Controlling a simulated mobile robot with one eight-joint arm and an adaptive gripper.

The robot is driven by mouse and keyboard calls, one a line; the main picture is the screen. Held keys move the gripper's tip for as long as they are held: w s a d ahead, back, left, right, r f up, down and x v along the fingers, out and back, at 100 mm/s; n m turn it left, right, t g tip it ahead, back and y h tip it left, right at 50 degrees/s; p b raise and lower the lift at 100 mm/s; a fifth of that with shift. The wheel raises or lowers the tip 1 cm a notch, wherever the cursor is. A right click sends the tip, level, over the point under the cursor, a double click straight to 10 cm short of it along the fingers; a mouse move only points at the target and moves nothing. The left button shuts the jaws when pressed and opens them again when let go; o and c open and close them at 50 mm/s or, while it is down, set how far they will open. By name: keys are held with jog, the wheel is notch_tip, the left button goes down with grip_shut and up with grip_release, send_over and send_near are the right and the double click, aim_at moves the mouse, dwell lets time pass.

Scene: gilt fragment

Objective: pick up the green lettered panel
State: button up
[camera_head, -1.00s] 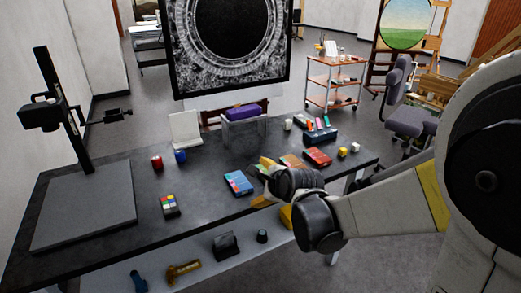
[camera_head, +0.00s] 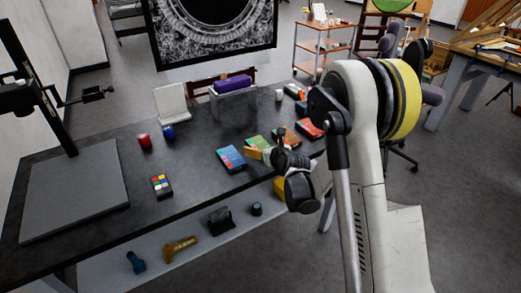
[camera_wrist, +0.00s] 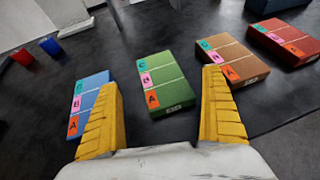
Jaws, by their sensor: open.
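The green lettered panel (camera_wrist: 166,82) lies flat on the dark table, with coloured letter squares down its left side. In the head view the green panel (camera_head: 258,143) shows partly, just beyond my gripper (camera_head: 268,152). In the wrist view my gripper (camera_wrist: 163,118) is open and empty. The green panel lies ahead of the fingers and between their lines, apart from both. The left finger overlaps the view of the blue panel (camera_wrist: 92,90); the right finger overlaps the near corner of the orange-brown panel (camera_wrist: 234,58).
A red panel (camera_wrist: 283,42) lies right of the orange-brown one. Red (camera_head: 144,140) and blue (camera_head: 168,132) small items stand farther left, near a white stand (camera_head: 172,104). A purple item (camera_head: 233,83) rests on a clear box behind. The table's front edge is close.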

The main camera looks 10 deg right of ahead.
aim_at(261, 146)
jog(key=b+x, duration=0.1)
jog(key=x, duration=0.1)
jog(key=b+x, duration=0.1)
jog(key=x, duration=0.2)
jog(key=shift+s+d+f, duration=0.1)
jog(key=shift+s+f, duration=0.05)
jog(key=shift+f, duration=0.15)
jog(key=shift+r, duration=0.15)
jog(key=shift+c, duration=0.3)
jog(key=shift+s, duration=0.1)
jog(key=c, duration=1.4)
